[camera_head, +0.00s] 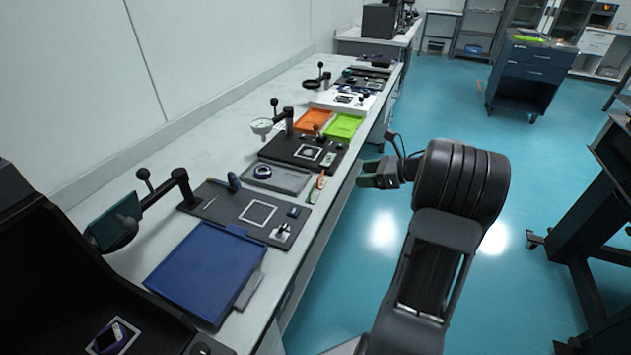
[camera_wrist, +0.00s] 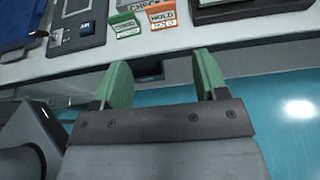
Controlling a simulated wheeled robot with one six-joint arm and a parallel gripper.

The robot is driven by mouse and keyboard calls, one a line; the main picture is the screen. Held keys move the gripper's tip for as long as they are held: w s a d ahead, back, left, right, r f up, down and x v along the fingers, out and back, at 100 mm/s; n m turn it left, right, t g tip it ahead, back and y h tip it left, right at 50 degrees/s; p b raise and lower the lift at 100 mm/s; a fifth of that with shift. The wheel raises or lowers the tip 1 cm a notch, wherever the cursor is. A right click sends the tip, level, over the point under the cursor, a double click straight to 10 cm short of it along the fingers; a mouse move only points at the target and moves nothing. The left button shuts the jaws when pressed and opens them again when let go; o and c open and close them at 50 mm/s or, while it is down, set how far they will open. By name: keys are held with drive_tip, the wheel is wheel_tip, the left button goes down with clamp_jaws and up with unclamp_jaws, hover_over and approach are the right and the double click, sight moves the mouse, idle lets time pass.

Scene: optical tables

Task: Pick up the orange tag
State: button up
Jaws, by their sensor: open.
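The orange tag (camera_wrist: 162,16), marked HOLD, stands near the table's front edge in the wrist view. In the head view the orange tag (camera_head: 320,181) is a small upright piece at the table edge. A green tag (camera_wrist: 125,25) stands just left of it, and it also shows in the head view (camera_head: 311,196). My gripper (camera_wrist: 163,66) has two green fingers spread apart with nothing between them. In the head view my gripper (camera_head: 366,174) hangs over the floor side of the table edge, to the right of the tags and apart from them.
The long table (camera_head: 218,143) runs along the wall. A grey tray (camera_head: 290,180) lies beside the tags. A black board (camera_head: 225,205) and a blue tray (camera_head: 206,268) lie nearer. Orange (camera_head: 312,119) and green (camera_head: 345,125) trays lie farther back.

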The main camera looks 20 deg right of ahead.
approach(321, 178)
drive_tip(key=x, duration=0.3)
drive_tip(key=shift+x, duration=2.75)
drive_tip(key=shift+w+d+f, duration=0.1)
drive_tip(key=shift+c, duration=0.5)
drive_tip(key=c, duration=0.6)
